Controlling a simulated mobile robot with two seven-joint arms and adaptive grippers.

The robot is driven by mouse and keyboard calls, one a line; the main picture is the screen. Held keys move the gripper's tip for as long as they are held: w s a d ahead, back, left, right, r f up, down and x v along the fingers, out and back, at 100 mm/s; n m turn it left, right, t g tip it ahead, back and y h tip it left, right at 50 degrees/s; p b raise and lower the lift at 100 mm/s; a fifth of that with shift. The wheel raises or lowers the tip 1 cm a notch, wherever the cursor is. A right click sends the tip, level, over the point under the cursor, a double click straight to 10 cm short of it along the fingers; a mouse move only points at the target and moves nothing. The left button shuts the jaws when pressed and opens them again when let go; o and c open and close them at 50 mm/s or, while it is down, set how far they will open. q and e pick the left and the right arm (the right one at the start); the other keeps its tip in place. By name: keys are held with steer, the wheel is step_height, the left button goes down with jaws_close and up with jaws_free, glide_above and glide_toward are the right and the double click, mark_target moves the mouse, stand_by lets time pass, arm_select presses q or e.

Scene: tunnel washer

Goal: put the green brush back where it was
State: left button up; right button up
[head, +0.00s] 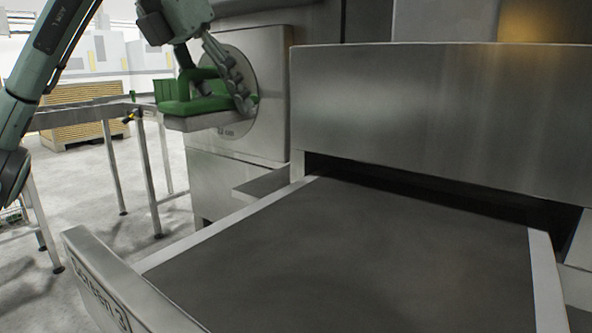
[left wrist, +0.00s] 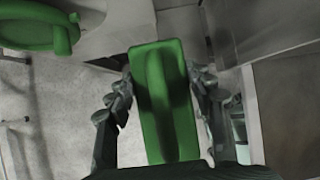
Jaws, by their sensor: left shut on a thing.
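My left gripper (head: 215,88) hangs from the upper left of the head view, in front of the steel machine. It is shut on the green brush (head: 190,104), a flat block with a raised grip. In the left wrist view the brush (left wrist: 165,100) lies lengthwise between the two fingers. A pale grey slab (head: 203,123) shows just under the green in the head view; whether the brush touches it I cannot tell. My right gripper is not in view.
Another green item with a handle (left wrist: 40,32) shows in the left wrist view. A wide dark conveyor belt (head: 350,255) with steel side rails fills the front. A steel-legged table (head: 85,112) and a stack of wooden slats (head: 78,118) stand at left. The belt is bare.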

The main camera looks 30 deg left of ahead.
arm_select(q)
steer(key=w+d+f, duration=0.2)
steer(key=w+d+f+b, duration=0.1)
steer(key=w+d+f, duration=0.1)
steer(key=w, duration=0.1)
steer(key=w+d+f, duration=0.2)
steer(key=w, duration=0.1)
steer(key=shift+f, duration=0.1)
steer(key=shift+w+d+f, duration=0.15)
steer(key=shift+w+d, duration=0.1)
steer(key=shift+w+d+f, duration=0.1)
steer(key=shift+w+f, duration=0.05)
step_height(320, 180, down, 3)
steer(key=shift+f+b, duration=0.15)
steer(key=shift+b, duration=0.3)
steer(key=shift+f, duration=0.35)
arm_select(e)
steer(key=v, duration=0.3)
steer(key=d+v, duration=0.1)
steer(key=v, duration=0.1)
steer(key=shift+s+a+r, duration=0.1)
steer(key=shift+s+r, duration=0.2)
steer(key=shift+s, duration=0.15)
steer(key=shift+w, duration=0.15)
